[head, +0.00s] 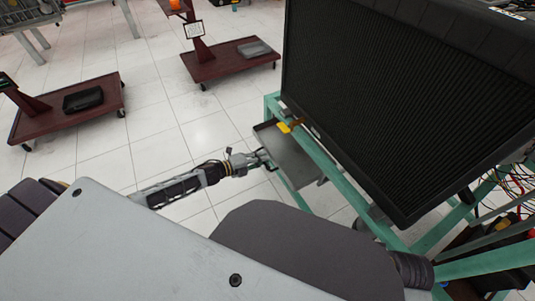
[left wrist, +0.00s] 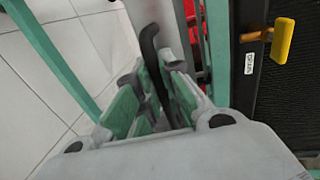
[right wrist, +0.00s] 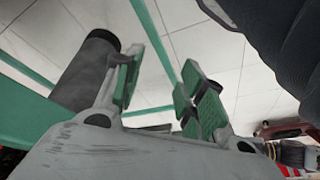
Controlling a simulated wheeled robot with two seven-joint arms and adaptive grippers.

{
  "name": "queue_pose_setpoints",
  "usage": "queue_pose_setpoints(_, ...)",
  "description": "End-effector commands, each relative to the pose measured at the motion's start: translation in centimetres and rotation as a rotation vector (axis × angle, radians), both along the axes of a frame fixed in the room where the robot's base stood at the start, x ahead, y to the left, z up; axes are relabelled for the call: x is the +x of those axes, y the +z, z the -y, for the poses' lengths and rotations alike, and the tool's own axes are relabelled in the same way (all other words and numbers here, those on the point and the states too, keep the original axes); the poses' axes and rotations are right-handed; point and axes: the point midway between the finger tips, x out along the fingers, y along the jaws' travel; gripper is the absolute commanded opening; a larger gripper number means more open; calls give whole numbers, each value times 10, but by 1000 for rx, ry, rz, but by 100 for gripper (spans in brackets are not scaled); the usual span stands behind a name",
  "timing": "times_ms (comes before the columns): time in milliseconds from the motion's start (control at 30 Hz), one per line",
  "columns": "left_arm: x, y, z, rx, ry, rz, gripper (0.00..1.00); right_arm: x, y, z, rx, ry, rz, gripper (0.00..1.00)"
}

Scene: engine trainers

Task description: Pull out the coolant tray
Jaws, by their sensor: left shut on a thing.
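The coolant tray (head: 295,158) is a shallow grey tray under the large black radiator, inside the green frame, in the head view. My left gripper (head: 263,157) is at the tray's left end, shut on its dark handle. In the left wrist view the black curved handle (left wrist: 149,45) runs between the green-padded fingers of the left gripper (left wrist: 155,90). My right gripper (right wrist: 158,85) shows in the right wrist view with its fingers apart and nothing between them. It is not seen in the head view.
The black radiator (head: 400,100) and green frame (head: 340,178) stand over and around the tray. A yellow-handled part (left wrist: 282,40) sits beside the left gripper. Two dark red wheeled stands (head: 225,62) are farther off.

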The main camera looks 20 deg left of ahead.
Motion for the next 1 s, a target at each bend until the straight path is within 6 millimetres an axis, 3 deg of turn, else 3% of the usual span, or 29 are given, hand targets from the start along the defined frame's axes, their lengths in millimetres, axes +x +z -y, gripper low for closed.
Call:
queue_pose_setpoints(500,-39,-1,-30,0,1,-3,0,-1,-27,4,-21,-7,-49,40)
queue_pose_setpoints(1000,-43,-1,-33,1,1,-2,0,4,-31,5,-27,-8,-49,40)
